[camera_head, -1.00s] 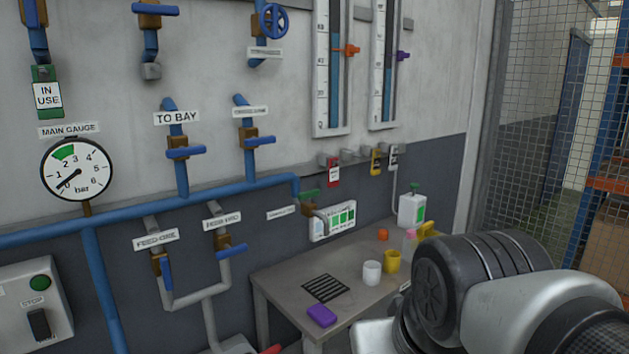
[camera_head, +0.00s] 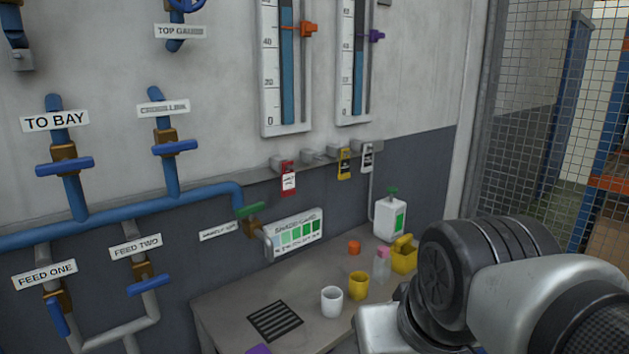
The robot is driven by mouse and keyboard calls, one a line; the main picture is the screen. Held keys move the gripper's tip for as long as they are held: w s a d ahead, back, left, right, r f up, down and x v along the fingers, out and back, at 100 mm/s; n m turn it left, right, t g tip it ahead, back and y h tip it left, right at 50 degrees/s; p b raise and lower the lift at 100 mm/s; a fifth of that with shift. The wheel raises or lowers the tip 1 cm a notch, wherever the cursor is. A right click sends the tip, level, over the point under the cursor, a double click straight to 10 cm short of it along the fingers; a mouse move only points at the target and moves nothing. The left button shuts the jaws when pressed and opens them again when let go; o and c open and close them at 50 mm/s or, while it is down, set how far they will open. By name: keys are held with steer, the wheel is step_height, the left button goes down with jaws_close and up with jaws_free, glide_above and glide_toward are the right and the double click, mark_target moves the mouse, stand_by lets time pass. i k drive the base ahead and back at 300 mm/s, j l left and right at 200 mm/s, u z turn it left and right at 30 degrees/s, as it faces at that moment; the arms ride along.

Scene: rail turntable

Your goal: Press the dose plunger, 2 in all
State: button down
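The likely dose plunger is the green cap (camera_head: 392,191) on top of a white dosing bottle (camera_head: 390,218) with a green level strip. The bottle stands upright at the back of the grey table (camera_head: 225,308), against the wall. A thin grey tube runs up the wall beside it. My arm fills the lower right of the view, in front of the table's right side. My gripper's fingers do not show, so I cannot see what they are near.
On the table are a white cup (camera_head: 331,301), a yellow cup (camera_head: 358,286), an orange cap (camera_head: 354,247), a pink-capped bottle (camera_head: 382,262), a yellow container (camera_head: 404,256) and a black grate (camera_head: 275,320). Blue pipes with valves (camera_head: 64,167) line the left wall. A mesh fence (camera_head: 530,120) stands right.

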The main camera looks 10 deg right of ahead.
mark_target(392, 190)
steer(key=i+l, duration=0.6)
steer(key=i+l+z, duration=0.1)
steer(key=i+l, duration=0.5)
steer(key=l, duration=0.25)
